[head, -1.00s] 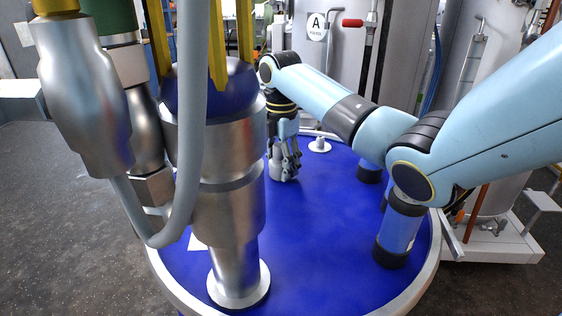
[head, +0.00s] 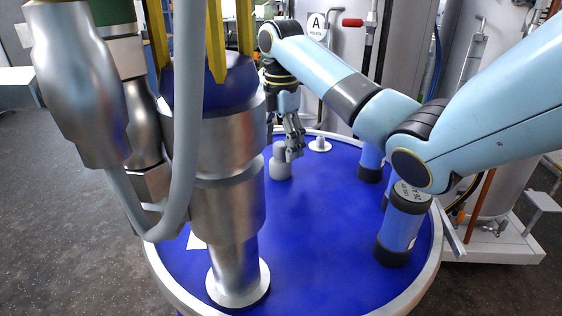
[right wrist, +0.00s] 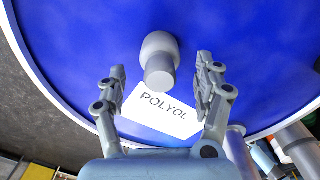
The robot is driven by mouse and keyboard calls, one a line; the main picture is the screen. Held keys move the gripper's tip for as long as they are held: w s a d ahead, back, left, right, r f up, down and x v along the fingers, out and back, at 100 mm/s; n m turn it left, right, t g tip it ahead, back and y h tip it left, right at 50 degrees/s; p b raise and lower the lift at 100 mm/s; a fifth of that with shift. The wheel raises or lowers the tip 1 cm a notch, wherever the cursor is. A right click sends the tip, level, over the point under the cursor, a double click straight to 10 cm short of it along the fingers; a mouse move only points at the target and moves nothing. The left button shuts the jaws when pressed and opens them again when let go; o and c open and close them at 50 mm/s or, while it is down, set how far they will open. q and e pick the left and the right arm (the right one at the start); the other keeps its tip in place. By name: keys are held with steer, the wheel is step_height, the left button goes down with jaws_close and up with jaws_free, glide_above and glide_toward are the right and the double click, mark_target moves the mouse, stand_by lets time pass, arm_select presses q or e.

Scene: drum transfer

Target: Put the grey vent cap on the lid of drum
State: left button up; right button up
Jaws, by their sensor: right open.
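The grey vent cap (head: 280,170) stands upright on the blue lid of the drum (head: 325,220), toward its far side. It has a wide lower part and a narrower top. In the right wrist view the cap (right wrist: 158,50) shows just beyond and between the fingertips. My right gripper (head: 295,148) is open and empty, above and close beside the cap. It also shows open in the right wrist view (right wrist: 161,68), with a finger on each side. I cannot see my left gripper.
A white label reading POLYOL (right wrist: 165,110) lies on the lid. A small white fitting (head: 319,145) stands right of the cap. A large metal pump tube (head: 228,195) rises at the lid's left. Blue cylinders (head: 400,232) stand on the right. The lid's middle is clear.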

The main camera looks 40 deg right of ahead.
step_height(320, 180, up, 2)
steer(key=shift+r, duration=0.2)
step_height(320, 180, up, 4)
steer(key=p, duration=0.3)
steer(key=shift+f, duration=0.15)
steer(key=shift+r+p, duration=0.5)
steer(key=shift+p, duration=0.05)
steer(key=shift+f, duration=0.15)
